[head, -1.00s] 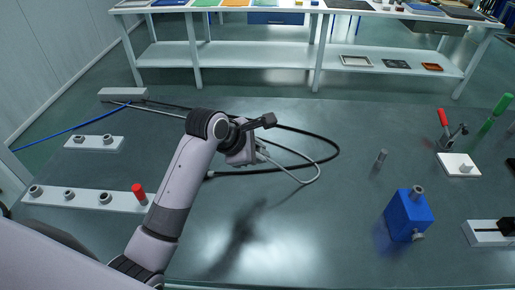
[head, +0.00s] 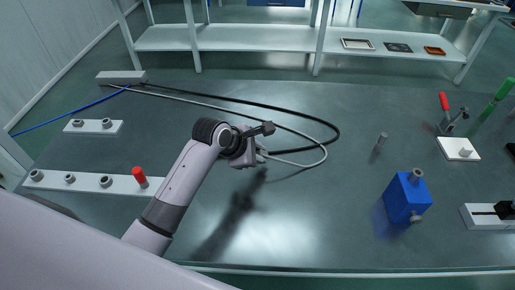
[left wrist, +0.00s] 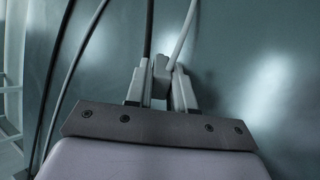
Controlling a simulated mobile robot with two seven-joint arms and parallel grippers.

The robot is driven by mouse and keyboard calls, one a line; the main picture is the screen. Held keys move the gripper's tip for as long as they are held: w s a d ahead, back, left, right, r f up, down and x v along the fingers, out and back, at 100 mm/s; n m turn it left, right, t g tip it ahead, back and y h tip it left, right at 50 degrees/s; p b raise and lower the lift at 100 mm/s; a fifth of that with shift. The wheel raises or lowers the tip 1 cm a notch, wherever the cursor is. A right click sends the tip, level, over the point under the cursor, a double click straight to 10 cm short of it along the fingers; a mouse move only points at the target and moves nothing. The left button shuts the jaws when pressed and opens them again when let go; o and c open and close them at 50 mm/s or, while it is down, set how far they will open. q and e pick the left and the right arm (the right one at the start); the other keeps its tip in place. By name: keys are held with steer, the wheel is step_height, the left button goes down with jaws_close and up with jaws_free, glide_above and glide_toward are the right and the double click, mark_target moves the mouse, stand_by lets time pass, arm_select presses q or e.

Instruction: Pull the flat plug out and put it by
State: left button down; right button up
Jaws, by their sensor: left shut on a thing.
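My left gripper (head: 262,155) is over the middle of the dark table in the head view. In the left wrist view its two fingers (left wrist: 158,88) are closed on a small grey plug (left wrist: 160,72), of which only the upper part shows. A black cable (left wrist: 149,32) and a light grey cable (left wrist: 183,35) both run up to the fingers. I cannot tell which of them joins the plug. In the head view the gripper hides the plug, and a shadow lies on the table below it. My right gripper is not in view.
A grey box (head: 121,77) at the back left has cables running from it. Strips with round sockets (head: 93,126) and a red cap (head: 139,176) are on the left. A blue block (head: 406,198) and a white plate (head: 459,149) are on the right. The front middle is clear.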

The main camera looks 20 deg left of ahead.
arm_select(q)
steer(key=c, duration=0.9)
jaws_free()
